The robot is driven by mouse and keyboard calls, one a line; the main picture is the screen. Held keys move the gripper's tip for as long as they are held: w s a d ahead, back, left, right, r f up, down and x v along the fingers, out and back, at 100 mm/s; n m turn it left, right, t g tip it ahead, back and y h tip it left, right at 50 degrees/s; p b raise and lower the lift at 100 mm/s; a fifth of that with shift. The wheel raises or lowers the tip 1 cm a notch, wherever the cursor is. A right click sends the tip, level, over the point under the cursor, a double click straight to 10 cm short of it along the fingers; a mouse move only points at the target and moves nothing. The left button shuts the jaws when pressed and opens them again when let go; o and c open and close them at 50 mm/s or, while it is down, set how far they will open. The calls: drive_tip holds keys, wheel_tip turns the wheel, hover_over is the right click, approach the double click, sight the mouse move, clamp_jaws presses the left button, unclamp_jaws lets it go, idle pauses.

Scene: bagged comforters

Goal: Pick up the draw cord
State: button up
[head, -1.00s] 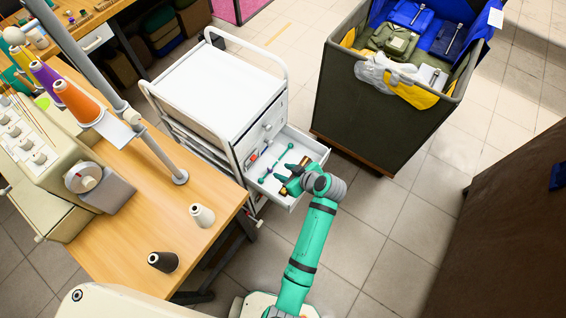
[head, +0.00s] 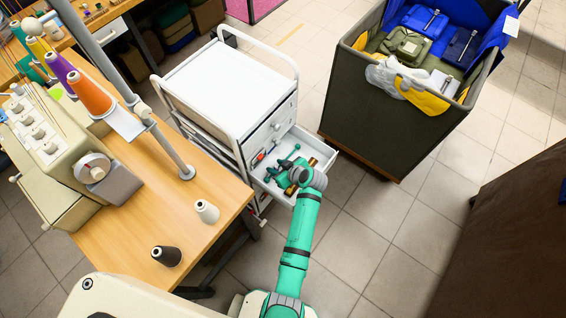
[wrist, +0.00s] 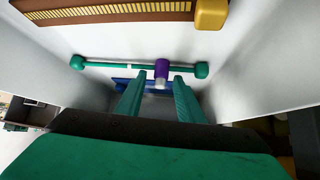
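The draw cord looks like the thin green cord (wrist: 105,65) with a green knob at each end, lying across the white drawer floor in the wrist view. A purple piece (wrist: 162,70) with a pale lower part sits at its middle; I cannot tell whether it is attached. My gripper (wrist: 160,77) is open, its two green fingers apart, with tips at or near the cord on either side of the purple piece. I cannot tell whether they touch it. In the head view my gripper (head: 287,177) is down in the open drawer (head: 325,160) and hides part of the cord.
A brown strip with yellow teeth and a yellow end (wrist: 120,10) lies beyond the cord. A blue item (wrist: 122,82) is partly behind my fingers. Drawer walls rise close on both sides. The white cart (head: 225,85), dark bin (head: 385,125) and wooden table (head: 150,200) stand around.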

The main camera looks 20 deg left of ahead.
drive_tip(key=shift+a+f, duration=0.1)
clamp_jaws()
